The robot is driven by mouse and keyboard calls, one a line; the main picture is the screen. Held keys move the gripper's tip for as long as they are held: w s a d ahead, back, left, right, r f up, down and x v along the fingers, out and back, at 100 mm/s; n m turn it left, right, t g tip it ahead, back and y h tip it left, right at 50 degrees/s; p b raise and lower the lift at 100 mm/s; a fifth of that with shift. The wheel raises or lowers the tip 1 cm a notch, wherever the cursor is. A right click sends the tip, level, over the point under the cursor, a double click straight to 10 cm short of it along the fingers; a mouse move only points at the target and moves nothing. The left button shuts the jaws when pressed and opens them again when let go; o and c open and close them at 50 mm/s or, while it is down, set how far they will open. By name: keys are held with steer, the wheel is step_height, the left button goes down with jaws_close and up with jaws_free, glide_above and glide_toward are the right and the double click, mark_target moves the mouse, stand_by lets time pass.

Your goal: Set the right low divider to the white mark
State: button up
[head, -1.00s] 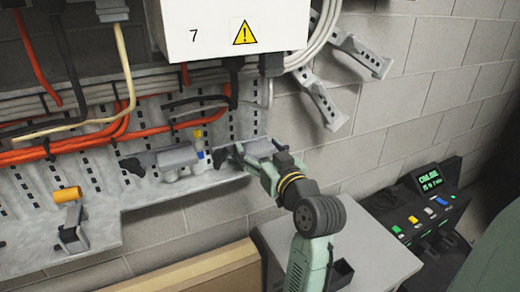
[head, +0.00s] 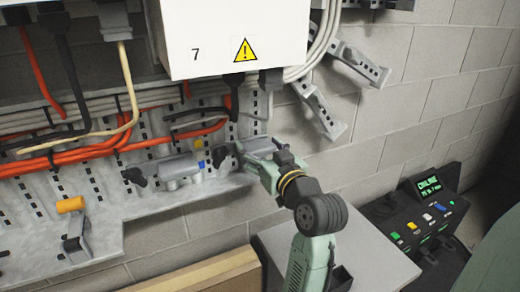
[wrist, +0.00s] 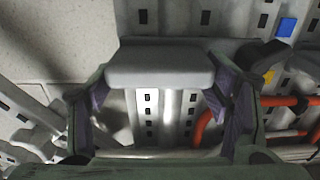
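The right low divider is a pale grey bar (head: 260,144) with a dark knob at its left end, on the lower part of the slotted panel. My gripper (head: 254,153) is at it. In the wrist view the grey bar (wrist: 160,66) lies between the two widely spaced fingers of my gripper (wrist: 160,80), which appear to meet its ends. A similar left divider (head: 178,166) sits to the left. A yellow mark (head: 199,143) and a blue mark (head: 201,165) show between the dividers. I cannot make out a white mark.
A white box (head: 232,35) marked 7 hangs above, with cables below it. Red cables (head: 75,158) run along the panel at left. An orange-handled lever (head: 72,206) is at lower left. A control console (head: 422,208) and grey cabinet top (head: 370,250) stand at right.

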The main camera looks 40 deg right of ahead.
steer(key=shift+o, duration=0.6)
steer(key=shift+s, duration=0.1)
steer(key=v, duration=1.2)
steer(key=shift+a, duration=0.1)
